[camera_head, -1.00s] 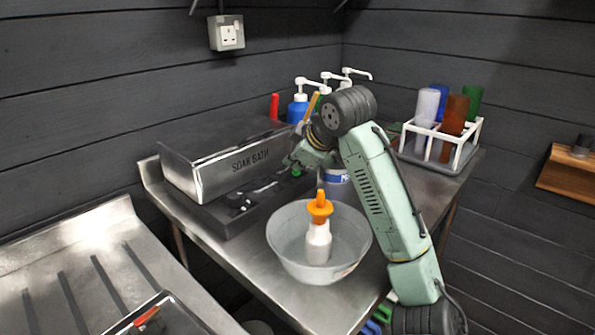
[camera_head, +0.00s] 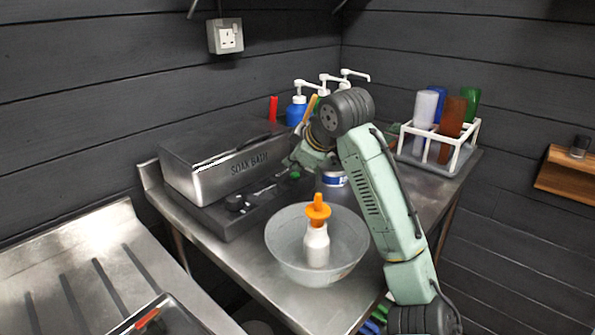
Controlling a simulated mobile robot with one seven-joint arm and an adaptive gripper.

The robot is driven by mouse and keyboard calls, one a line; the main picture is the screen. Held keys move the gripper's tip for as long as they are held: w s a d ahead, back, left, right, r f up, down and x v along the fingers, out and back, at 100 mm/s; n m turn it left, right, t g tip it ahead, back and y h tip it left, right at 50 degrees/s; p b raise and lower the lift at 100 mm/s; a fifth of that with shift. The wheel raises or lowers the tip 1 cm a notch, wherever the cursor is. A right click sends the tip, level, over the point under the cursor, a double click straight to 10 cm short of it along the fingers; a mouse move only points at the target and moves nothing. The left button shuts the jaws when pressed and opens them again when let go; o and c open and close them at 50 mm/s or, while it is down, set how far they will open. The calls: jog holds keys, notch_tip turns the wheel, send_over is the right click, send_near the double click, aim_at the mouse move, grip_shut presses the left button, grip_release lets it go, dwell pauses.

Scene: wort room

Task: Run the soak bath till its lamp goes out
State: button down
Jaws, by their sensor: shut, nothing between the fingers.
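The soak bath (camera_head: 236,165) is a steel box with its name on the front, at the left of the steel bench. Its lid looks down. A dark control panel (camera_head: 262,198) runs along its front, with a black knob (camera_head: 237,202) towards the left and a small green round part (camera_head: 295,174) at the right end. I cannot tell whether the green part is a lamp or a button, or whether it is lit. My gripper (camera_head: 288,163) is shut and empty at the bath's right front, just above the green part. Its fingertips are hard to make out.
A grey bowl (camera_head: 285,262) with an orange-topped white bottle (camera_head: 317,245) stands in front of the panel. Pump bottles (camera_head: 297,110) stand behind my arm. A white rack (camera_head: 462,150) of coloured tumblers is at the right. A draining board (camera_head: 75,265) lies at the left.

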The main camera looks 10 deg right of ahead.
jog(key=shift+w+a+f, duration=0.15)
jog(key=shift+a, duration=0.45)
jog(key=r+p, duration=0.3)
jog(key=shift+w+a+r, duration=0.1)
jog(key=shift+w+a, duration=0.1)
jog(key=shift+w, duration=0.1)
notch_tip(320, 180, up, 2)
jog(key=shift+a+p, duration=0.1)
jog(key=shift+p, duration=0.65)
jog(key=shift+d, duration=0.3)
